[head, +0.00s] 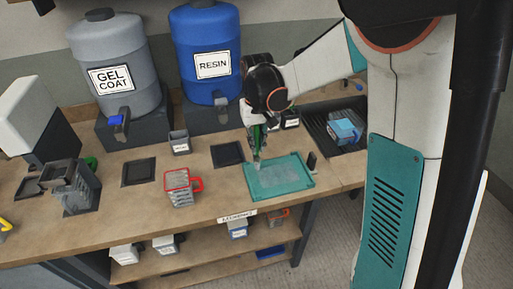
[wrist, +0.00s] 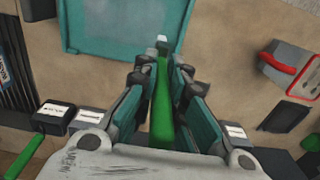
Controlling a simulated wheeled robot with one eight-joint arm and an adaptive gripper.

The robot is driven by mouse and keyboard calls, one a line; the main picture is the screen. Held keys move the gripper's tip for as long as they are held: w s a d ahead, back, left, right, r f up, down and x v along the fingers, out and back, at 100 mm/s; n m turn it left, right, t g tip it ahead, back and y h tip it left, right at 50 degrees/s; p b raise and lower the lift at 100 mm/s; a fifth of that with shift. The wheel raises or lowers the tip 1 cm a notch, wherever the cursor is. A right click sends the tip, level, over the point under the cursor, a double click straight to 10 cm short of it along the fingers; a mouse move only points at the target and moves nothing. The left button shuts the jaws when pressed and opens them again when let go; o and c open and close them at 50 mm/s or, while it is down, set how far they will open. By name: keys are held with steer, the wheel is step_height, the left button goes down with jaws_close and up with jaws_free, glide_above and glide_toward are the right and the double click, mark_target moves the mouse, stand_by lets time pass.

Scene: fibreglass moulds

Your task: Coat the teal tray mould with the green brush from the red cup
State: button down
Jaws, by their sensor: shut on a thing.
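My gripper (head: 257,132) is shut on the green brush (wrist: 162,100), which points down with its pale tip lowest. In the head view the tip is at the back left edge of the teal tray mould (head: 283,180); I cannot tell whether it touches. In the wrist view the tip overlaps the near edge of the teal tray mould (wrist: 120,28).
A grey gel coat drum (head: 110,50) and a blue resin drum (head: 207,35) stand at the back. Dark square pads (head: 138,172) lie on the bench. A dark bin with a blue item (head: 345,130) is at the right. Bare bench lies between cup and tray.

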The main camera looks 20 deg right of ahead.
mark_target(256, 128)
steer(key=shift+s+r, duration=0.1)
steer(key=shift+r, duration=0.6)
steer(key=shift+a+r+p, duration=0.15)
steer(key=shift+r+p, duration=0.15)
steer(key=shift+p, duration=0.15)
steer(key=shift+r+p, duration=1.1)
steer(key=shift+r, duration=0.6)
